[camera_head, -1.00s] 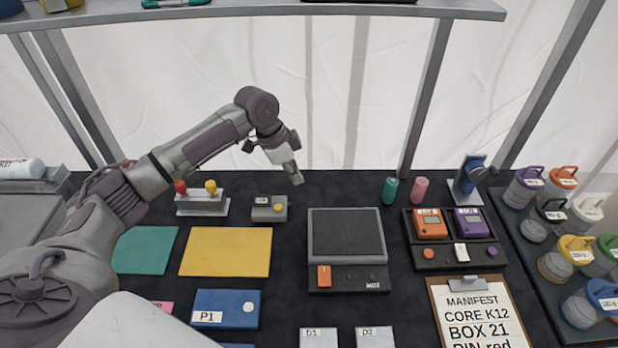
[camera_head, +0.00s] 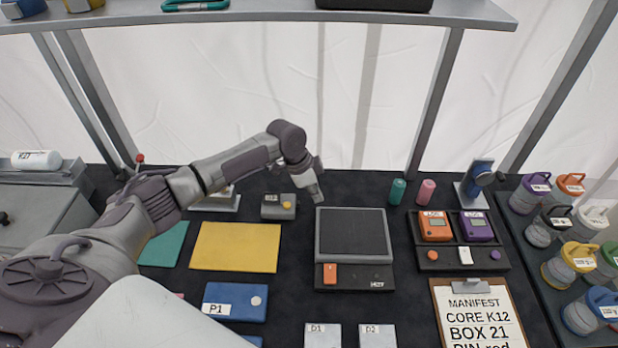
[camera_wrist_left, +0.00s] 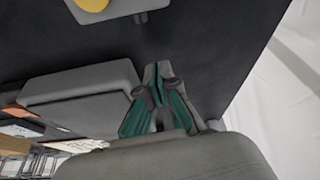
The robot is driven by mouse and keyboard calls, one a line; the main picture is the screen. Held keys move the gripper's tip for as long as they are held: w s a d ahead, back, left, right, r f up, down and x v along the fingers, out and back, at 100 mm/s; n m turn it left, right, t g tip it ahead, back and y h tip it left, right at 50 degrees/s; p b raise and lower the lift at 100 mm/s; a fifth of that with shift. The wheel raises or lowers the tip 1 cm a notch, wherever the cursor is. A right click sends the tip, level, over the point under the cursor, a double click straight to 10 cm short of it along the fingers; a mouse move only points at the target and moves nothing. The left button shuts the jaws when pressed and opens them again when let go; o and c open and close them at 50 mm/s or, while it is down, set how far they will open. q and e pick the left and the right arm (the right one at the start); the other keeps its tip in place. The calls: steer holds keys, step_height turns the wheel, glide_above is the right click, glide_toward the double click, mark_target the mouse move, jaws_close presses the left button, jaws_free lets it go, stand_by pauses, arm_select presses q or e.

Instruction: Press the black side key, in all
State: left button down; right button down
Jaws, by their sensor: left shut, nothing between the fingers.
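My left gripper (camera_head: 319,198) is shut and empty, pointing down just behind the back left corner of a grey device with a dark plate (camera_head: 354,232). Its closed fingers also show in the left wrist view (camera_wrist_left: 158,103), beside that device (camera_wrist_left: 75,98). The device's front has an orange key (camera_head: 330,274); a black key there is too dark to make out. A small grey box with a yellow button (camera_head: 287,205) stands left of the gripper. In the left wrist view a small dark nub (camera_wrist_left: 140,17) sticks out from this box's edge. My right gripper is not in view.
A green cylinder (camera_head: 397,191) and a pink one (camera_head: 426,191) stand right of the gripper. A black tray (camera_head: 457,258) holds orange and purple units. A yellow mat (camera_head: 237,247) lies at left. A metal shelf (camera_head: 400,17) spans above the back.

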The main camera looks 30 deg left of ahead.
mark_target(307, 206)
arm_select(q)
steer(key=shift+s+a+f+p, duration=0.3)
steer(key=shift+s+a+p, duration=0.05)
steer(key=shift+a+p, duration=0.2)
steer(key=shift+s+a+f+p, duration=0.3)
steer(key=shift+a+p, duration=0.1)
steer(key=shift+a, duration=0.1)
steer(key=shift+s+a+f, duration=0.1)
steer(key=shift+s+a, duration=0.3)
steer(key=shift+a, duration=0.1)
